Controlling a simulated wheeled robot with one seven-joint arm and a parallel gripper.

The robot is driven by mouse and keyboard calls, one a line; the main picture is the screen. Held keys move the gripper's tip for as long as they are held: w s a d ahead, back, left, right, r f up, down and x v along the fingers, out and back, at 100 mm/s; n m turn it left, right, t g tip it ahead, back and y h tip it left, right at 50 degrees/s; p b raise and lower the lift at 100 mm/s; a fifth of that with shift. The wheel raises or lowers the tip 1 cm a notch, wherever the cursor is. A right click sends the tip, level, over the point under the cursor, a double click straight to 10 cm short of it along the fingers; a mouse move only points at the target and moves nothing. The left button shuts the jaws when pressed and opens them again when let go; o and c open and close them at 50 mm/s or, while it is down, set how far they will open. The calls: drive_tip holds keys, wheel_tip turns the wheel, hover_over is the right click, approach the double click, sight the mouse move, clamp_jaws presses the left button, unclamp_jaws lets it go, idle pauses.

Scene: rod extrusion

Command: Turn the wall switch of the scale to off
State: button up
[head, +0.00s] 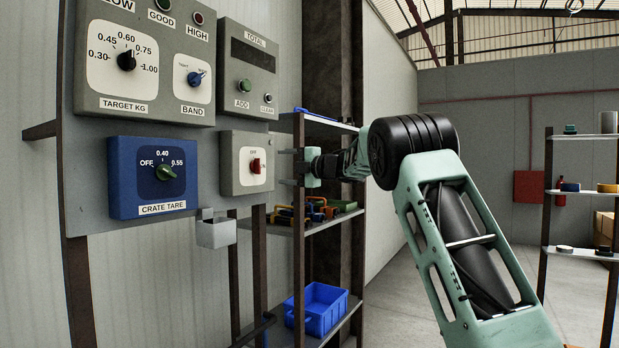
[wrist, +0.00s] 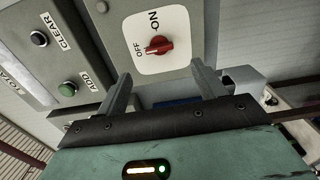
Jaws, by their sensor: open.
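The wall switch is a red knob (wrist: 160,46) on a white plate marked OFF and ON, set in a grey box. In the head view the red knob (head: 256,165) is on the box at the lower right of the panel. In the wrist view its grip seems to lie toward the OFF mark, but the exact pointer direction is hard to tell. My gripper (head: 293,167) is open and empty, to the right of the box and apart from it. In the wrist view my gripper (wrist: 161,72) has its fingers spread on either side below the knob, touching nothing.
Beside the switch are the blue CRATE TARE box (head: 121,186), the TARGET KG panel (head: 177,105) and the TOTAL box (head: 232,50). A small grey holder (head: 216,232) juts out below. A shelf (head: 330,225) with tools and a blue crate (head: 318,308) stands behind my gripper.

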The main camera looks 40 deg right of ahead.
drive_tip(key=b+v, duration=0.2)
drive_tip(key=v, duration=0.6)
drive_tip(key=shift+s, duration=0.3)
drive_tip(key=shift+d, duration=0.1)
drive_tip(key=w+a+f+m+h, duration=0.1)
drive_tip(key=a+f+m+h, duration=0.2)
drive_tip(key=a, duration=0.5)
drive_tip(key=w+a+f+m, duration=0.2)
drive_tip(key=a+f+m, duration=0.1)
drive_tip(key=a+m, duration=0.4)
drive_tip(key=s+a+f+m+g, duration=0.25)
drive_tip(key=s+a+f, duration=0.25)
drive_tip(key=a+f, duration=0.3)
drive_tip(key=s+a+f+m+g, duration=0.1)
drive_tip(key=s+a+f+g, duration=0.2)
drive_tip(key=s+a+f, duration=0.5)
drive_tip(key=s+a+f+g+h, duration=0.1)
drive_tip(key=s+a+f+g, duration=0.2)
drive_tip(key=s+a+f, duration=0.35)
drive_tip(key=s+a+f+g, duration=0.3)
drive_tip(key=s+a+g, duration=0.1)
drive_tip(key=s, duration=0.6)
drive_tip(key=s+f+g, duration=0.2)
drive_tip(key=s, duration=0.6)
drive_tip(key=s+f+m+g+h, duration=0.1)
drive_tip(key=s+f+g, duration=0.1)
drive_tip(key=s, duration=0.7)
drive_tip(key=shift+s+f+h, duration=0.25)
drive_tip(key=shift+f+h, duration=0.05)
drive_tip(key=shift+f, duration=0.1)
